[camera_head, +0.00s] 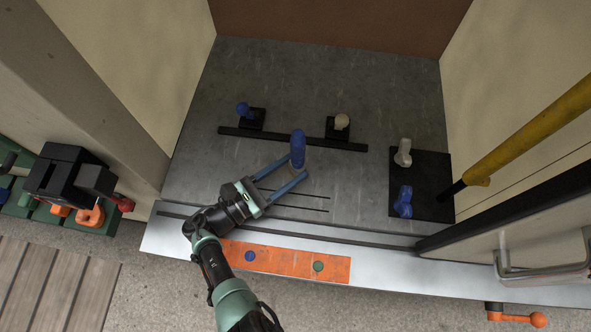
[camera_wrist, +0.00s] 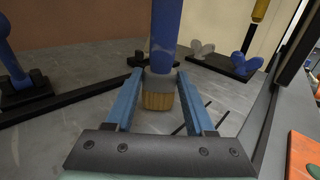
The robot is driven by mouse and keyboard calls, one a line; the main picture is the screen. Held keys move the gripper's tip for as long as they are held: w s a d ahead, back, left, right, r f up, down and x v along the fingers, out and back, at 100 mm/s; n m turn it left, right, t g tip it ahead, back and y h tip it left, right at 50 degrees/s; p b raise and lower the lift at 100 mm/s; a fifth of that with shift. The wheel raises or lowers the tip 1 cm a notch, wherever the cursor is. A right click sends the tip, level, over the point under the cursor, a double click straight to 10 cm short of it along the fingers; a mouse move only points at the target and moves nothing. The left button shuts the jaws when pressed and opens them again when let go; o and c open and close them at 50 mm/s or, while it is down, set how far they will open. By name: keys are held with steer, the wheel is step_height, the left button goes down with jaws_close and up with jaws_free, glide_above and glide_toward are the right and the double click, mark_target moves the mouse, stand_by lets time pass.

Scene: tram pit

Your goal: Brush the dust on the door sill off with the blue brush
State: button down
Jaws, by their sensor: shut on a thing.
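My gripper (camera_head: 297,164) is shut on the blue brush (camera_head: 298,146), above the grey floor just inside the doorway. In the wrist view the brush (camera_wrist: 163,35) is upright between the two blue fingers, with a grey collar and tan bristles (camera_wrist: 158,101) pointing down. I cannot tell whether the bristles touch the floor. The door sill (camera_head: 400,267) is a pale metal strip with a dark groove, running across the front of the doorway. My arm crosses over its left part. I cannot make out dust on the sill.
An orange strip (camera_head: 285,262) with a blue and a green dot lies on the sill. Blue (camera_head: 243,110) and cream (camera_head: 342,121) knobs stand behind a black bar (camera_head: 290,139). A black plate (camera_head: 432,180) holds white and blue pieces. A yellow pole (camera_head: 525,137) and door edge flank the right.

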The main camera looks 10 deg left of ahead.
steer(key=shift+a+f+b, duration=0.15)
steer(key=shift+a+b, duration=0.45)
steer(key=shift+a, duration=0.25)
steer(key=shift+a+f+b, duration=0.15)
steer(key=shift+a+b, duration=0.4)
steer(key=shift+a, duration=0.3)
steer(key=shift+a+r+b, duration=0.2)
steer(key=shift+a+b, duration=1.05)
steer(key=shift+a, duration=1.2)
steer(key=shift+a+f+b, duration=0.15)
steer(key=shift+a+b, duration=0.45)
steer(key=shift+b, duration=0.05)
steer(key=shift+a+b, duration=0.55)
steer(key=shift+a, duration=0.45)
steer(key=shift+a+b, duration=0.7)
steer(key=shift+d, duration=0.1)
